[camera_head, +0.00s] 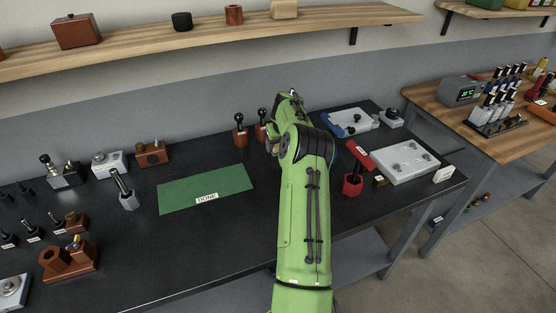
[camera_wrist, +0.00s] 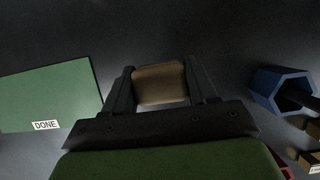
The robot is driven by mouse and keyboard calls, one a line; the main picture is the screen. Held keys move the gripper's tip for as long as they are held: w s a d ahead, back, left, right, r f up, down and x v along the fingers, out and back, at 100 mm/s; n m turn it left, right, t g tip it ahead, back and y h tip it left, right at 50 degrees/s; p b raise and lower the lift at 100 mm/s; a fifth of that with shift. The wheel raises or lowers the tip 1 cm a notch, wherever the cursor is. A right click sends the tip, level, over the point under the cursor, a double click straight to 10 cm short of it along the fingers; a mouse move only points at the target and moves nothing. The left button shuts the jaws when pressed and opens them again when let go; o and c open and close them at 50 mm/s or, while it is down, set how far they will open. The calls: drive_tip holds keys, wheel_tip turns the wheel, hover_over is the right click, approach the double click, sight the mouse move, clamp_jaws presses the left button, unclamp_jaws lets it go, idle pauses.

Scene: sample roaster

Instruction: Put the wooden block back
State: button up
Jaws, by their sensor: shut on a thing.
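The wooden block (camera_wrist: 160,84) is a brown, box-shaped piece in the middle of the wrist view. It sits between the two black fingers of my gripper (camera_wrist: 161,88), which are shut on it. The dark bench top shows around the block. I cannot tell the height of the block above the bench. In the head view my green arm reaches over the bench and hides the fingers and the block.
A green mat (camera_head: 206,188) labelled DONE lies left of my arm. A blue hexagonal holder (camera_wrist: 284,88) stands right of my gripper in the wrist view. A red holder (camera_head: 352,186) and a white plate (camera_head: 405,162) are right of my arm. A wooden shelf (camera_head: 130,50) runs above.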

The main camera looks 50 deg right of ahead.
wheel_tip(320, 180, down, 5)
drive_tip(key=shift+r+b, duration=0.2)
drive_tip(key=shift+b, duration=0.1)
drive_tip(key=shift+f, duration=0.2)
drive_tip(key=o, duration=1)
drive_tip(key=shift+r, duration=0.1)
